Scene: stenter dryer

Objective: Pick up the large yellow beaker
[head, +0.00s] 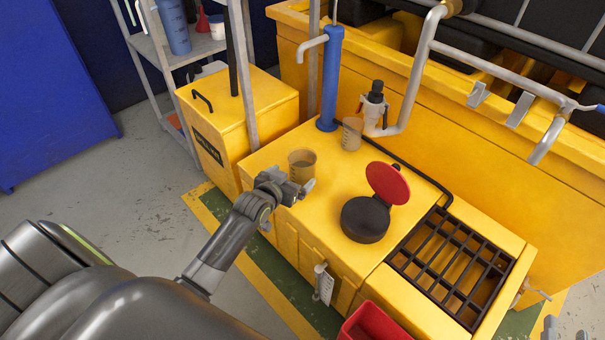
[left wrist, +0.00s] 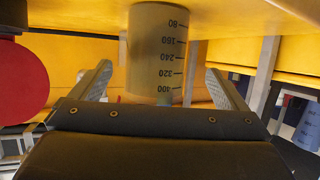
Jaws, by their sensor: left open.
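The large yellow beaker (head: 302,160) stands upright on the yellow machine top, near its left edge. In the left wrist view the beaker (left wrist: 157,50) appears upside down, with dark scale marks, between my two finger pads. My left gripper (head: 292,190) is open at the beaker's near side. In the left wrist view my left gripper (left wrist: 160,85) has a finger on each side of the beaker, with visible gaps. The gripper hides the beaker's lower part in the head view. Grey tips of my right gripper (head: 566,333) show at the bottom right corner, mostly cut off.
A smaller beaker (head: 352,134) stands behind, near a blue post (head: 331,80) and a black-topped bottle (head: 374,105). A dark round pot with a raised red lid (head: 388,183) is to the right. A red bin (head: 375,323) is at the front.

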